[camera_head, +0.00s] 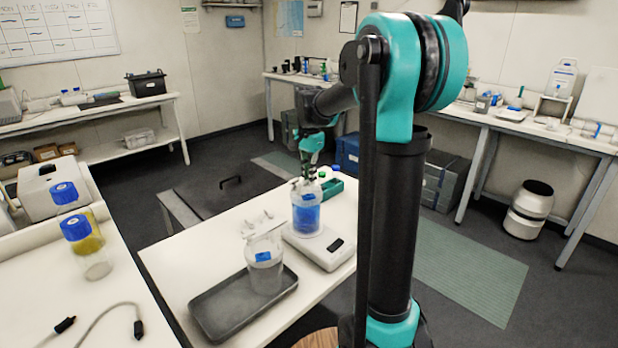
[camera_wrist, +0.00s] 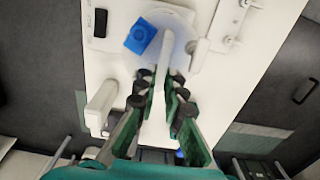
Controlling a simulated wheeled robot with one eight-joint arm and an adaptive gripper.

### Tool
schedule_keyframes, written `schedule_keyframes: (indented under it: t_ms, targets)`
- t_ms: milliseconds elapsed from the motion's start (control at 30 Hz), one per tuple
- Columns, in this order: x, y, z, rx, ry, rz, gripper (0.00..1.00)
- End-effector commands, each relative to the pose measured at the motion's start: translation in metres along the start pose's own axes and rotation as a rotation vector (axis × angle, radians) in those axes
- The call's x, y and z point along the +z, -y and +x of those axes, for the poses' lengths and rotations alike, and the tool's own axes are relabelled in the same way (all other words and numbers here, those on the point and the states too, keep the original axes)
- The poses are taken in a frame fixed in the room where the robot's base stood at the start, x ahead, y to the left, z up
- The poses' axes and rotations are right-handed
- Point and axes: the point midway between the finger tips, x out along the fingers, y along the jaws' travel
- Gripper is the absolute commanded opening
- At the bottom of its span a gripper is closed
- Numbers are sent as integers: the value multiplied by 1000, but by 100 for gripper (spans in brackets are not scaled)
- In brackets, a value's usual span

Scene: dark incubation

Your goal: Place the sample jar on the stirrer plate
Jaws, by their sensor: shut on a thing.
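A clear jar with blue on its side (camera_head: 306,216), which I take for the sample jar, is upright at the round top of the white stirrer plate (camera_head: 330,256). Whether its base touches the plate or hovers just above is unclear. My gripper (camera_head: 308,172) points down at the jar's top and is shut on it. In the wrist view, the fingers of my gripper (camera_wrist: 162,76) close around a pale upper part of the jar, beside a blue patch (camera_wrist: 140,36). The plate's dark display (camera_wrist: 100,22) shows there too.
A second clear jar with a blue label (camera_head: 265,258) stands in a dark tray (camera_head: 222,308) in front. Small white items (camera_head: 260,222) lie left of the plate, and a green rack (camera_head: 331,190) stands behind. Blue-capped bottles (camera_head: 84,240) stand on the left bench.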

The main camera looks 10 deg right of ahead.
Motion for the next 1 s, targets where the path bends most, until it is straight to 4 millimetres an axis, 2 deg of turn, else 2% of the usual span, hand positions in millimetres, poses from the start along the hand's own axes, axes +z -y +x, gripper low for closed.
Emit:
schedule_keyframes:
  t_ms: [300, 333, 500, 833, 1000]
  targets:
    - [0, 0, 2, 0, 0, 0, 0]
    - [0, 0, 2, 0, 0, 0, 10]
    - [0, 0, 2, 0, 0, 0, 30]
    - [0, 0, -1, 0, 0, 0, 30]
    - [0, 0, -20, 0, 0, 0, 30]
